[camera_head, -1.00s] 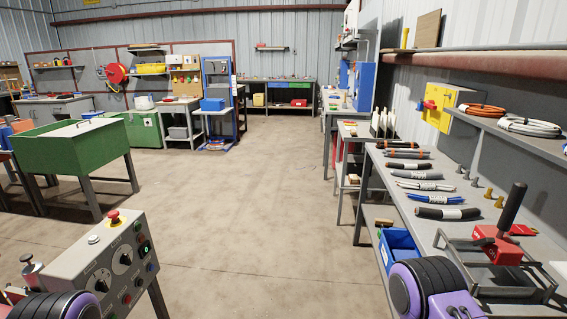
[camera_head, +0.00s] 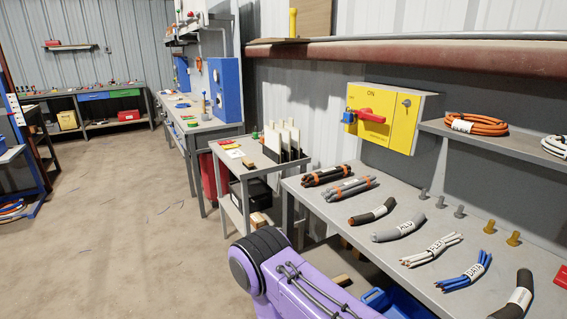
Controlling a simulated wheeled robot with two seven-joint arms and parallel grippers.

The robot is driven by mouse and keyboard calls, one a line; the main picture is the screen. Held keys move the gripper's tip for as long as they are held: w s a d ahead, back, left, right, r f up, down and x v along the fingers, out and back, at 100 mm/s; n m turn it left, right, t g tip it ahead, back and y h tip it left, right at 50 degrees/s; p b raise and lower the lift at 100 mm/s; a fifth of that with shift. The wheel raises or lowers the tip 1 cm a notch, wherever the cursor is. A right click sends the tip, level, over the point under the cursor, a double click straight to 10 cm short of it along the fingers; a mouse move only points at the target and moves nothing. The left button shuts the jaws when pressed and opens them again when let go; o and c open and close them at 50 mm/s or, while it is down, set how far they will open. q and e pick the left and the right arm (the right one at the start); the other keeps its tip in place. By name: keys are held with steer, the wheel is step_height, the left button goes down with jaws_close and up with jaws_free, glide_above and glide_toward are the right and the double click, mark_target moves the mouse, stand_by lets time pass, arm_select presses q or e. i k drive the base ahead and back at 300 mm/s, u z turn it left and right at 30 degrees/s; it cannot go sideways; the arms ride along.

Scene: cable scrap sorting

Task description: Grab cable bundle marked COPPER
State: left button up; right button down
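Several cable bundles lie in a row on the grey bench at the right. At the far end are a black bundle with orange ties (camera_head: 326,175) and a grey bundle with orange ties (camera_head: 350,188). Nearer are a black bundle (camera_head: 373,211), a grey one with a white label (camera_head: 399,229), a white one that seems to read FLEX (camera_head: 432,250), a blue one that seems to read DATA (camera_head: 465,272) and a thick black one with a white label (camera_head: 516,300). I cannot read COPPER on any label. Neither gripper shows; only my purple arm is in view.
The bench (camera_head: 320,205) edge runs beside my arm. Brass and grey pegs stand behind the bundles. A yellow switch box (camera_head: 390,118) hangs on the wall, and a shelf at right holds an orange cable coil (camera_head: 475,125). A small trolley (camera_head: 233,160) stands beyond. The floor at left is clear.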

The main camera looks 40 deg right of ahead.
mark_target(313, 179)
steer(key=i, duration=2.55)
steer(key=z, duration=3.55)
